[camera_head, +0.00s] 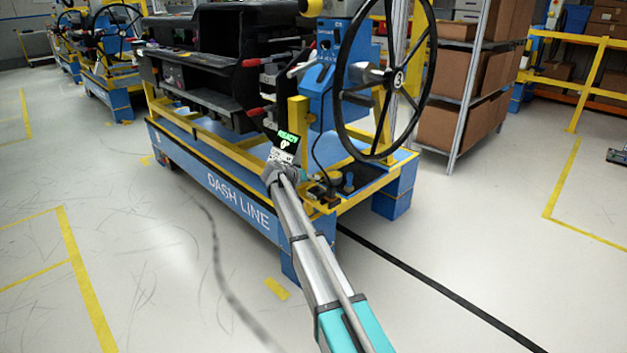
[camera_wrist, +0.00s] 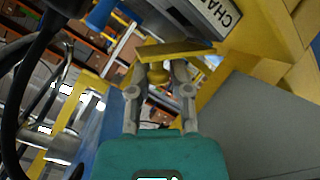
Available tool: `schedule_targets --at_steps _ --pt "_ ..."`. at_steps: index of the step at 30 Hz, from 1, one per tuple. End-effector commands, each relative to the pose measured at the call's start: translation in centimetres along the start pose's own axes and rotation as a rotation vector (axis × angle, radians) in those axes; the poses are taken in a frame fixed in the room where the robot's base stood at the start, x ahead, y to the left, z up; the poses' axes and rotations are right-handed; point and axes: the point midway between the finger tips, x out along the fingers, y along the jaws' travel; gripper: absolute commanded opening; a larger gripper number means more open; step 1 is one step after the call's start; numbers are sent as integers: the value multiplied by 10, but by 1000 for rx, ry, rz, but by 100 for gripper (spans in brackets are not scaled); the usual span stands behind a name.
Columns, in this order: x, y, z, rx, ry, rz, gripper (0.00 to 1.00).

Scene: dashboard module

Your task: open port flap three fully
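In the wrist view a flat yellow plate (camera_wrist: 185,50), perhaps the port flap, lies across the tips of my gripper (camera_wrist: 160,78). A small rounded yellow knob (camera_wrist: 158,73) shows between the two grey fingers. The fingers stand apart, but I cannot tell whether they press on the knob. I see no number on the plate, and its hinge and opening are hidden.
A label (camera_wrist: 215,15) starting CHAR is on a panel beside yellow frame parts. The blue DASH LINE cart (camera_head: 238,201) carries a black dashboard (camera_head: 210,60). A black wheel (camera_head: 342,110) marked 3 stands right of my gripper. Box shelves (camera_head: 450,130) stand behind. The floor in front is clear.

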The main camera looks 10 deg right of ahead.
Motion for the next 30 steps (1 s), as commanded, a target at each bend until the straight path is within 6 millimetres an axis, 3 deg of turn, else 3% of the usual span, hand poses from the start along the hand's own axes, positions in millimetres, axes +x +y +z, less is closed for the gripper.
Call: schedule_targets --at_steps 1,4,16,23,26,30 --pt "0 0 0 0 0 0 40" --pt "0 0 0 0 -1 0 58" --pt "-2 1 1 -1 -1 -1 58" --pt "-29 2 12 -29 15 -48 58" --pt "-30 12 36 -39 -25 -73 58" --pt "-32 36 86 -56 -123 -126 58"
